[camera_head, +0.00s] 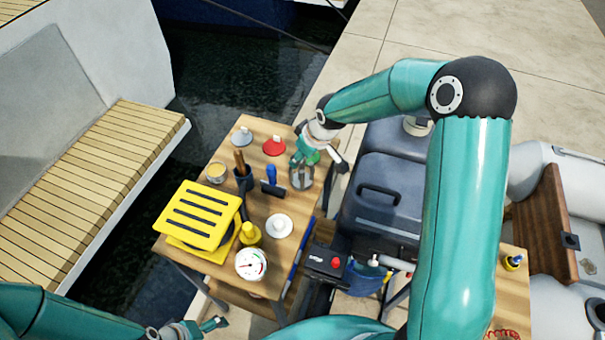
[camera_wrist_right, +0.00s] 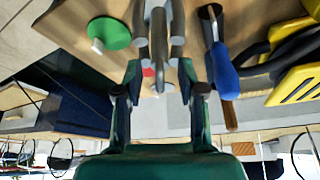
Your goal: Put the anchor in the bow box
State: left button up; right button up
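A grey metal piece (camera_head: 302,178), which looks like the anchor, stands at the right edge of the wooden table. In the right wrist view the anchor (camera_wrist_right: 158,55) shows as grey bars with a crosspiece between my fingers. My right gripper (camera_head: 306,158) is over it, pointing down. Its fingers (camera_wrist_right: 159,75) stand apart on both sides of a grey post, with gaps visible. My left gripper (camera_head: 216,323) is low at the left, away from the table; its finger opening is unclear. I cannot surely identify the bow box; a dark grey lidded case (camera_head: 385,190) with a handle stands right of the table.
The table (camera_head: 262,132) holds a red disc (camera_head: 273,147), a blue-handled tool (camera_head: 271,180), a yellow slatted block (camera_head: 198,215), a white disc (camera_head: 279,226) and a gauge (camera_head: 251,264). A grey inflatable boat (camera_head: 560,165) lies at the right. Water lies behind the table.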

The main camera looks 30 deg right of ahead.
grip_shut()
jog(key=shift+w+r, duration=0.15)
dwell(0.4)
